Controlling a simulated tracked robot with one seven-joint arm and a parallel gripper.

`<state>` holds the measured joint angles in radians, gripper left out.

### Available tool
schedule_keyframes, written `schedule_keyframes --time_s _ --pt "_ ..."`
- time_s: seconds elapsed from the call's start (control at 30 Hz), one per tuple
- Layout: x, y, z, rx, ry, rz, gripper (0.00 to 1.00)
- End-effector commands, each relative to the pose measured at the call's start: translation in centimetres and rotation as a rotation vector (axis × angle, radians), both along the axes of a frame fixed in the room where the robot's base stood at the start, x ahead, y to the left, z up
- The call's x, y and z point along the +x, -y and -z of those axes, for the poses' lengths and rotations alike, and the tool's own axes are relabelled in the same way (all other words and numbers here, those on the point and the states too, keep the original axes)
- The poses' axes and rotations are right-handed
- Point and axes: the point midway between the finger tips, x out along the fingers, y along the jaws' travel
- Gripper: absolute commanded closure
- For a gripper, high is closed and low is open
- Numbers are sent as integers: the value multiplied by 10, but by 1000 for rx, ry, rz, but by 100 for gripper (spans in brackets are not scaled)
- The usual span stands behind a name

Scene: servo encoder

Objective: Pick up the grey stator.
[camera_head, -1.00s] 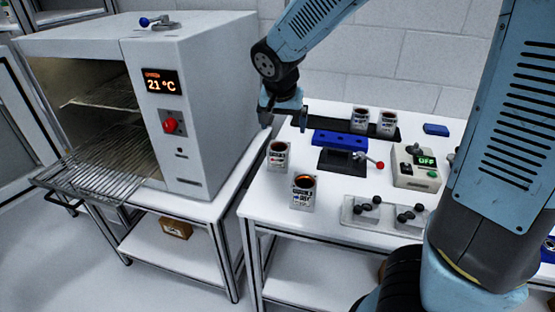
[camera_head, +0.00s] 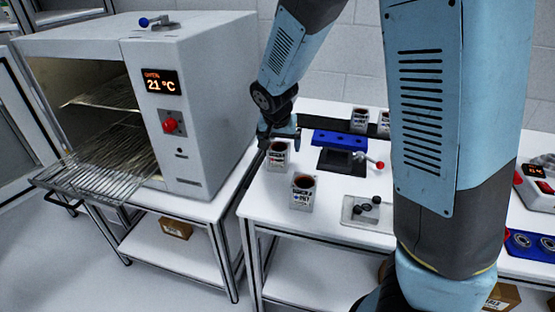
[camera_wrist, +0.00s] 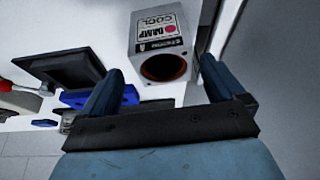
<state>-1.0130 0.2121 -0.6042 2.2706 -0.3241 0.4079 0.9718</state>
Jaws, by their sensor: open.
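Several grey stators with dark round bores and printed labels stand on the white table. The left one (camera_head: 278,158) has my gripper (camera_head: 280,137) just above and behind it. In the wrist view this grey stator (camera_wrist: 161,30) shows a label reading "DAMP COOL" and an open reddish-brown bore. It lies between and just beyond the fingertips of my gripper (camera_wrist: 163,72), which is open and empty. Whether a finger touches it I cannot tell. Another stator (camera_head: 302,194) stands nearer the front. Another stator (camera_head: 359,121) stands at the back, partly beside my arm.
A blue block on a black stand (camera_head: 340,140) with a red-knobbed lever is right of the left stator. A grey tray (camera_head: 355,215) with dark knobs lies in front. An oven (camera_head: 215,110) reading 21 °C, its rack out, stands left. My arm hides the table's right part.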

Motion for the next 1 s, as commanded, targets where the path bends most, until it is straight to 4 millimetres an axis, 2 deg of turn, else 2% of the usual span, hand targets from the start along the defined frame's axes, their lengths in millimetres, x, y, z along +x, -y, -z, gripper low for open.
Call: schedule_keyframes --time_s 0.43,0.8,1.0 --pt "15 -1 42 -2 -1 1 4" --pt "18 -1 48 0 0 -1 4" --pt "18 -1 48 0 0 -1 22"
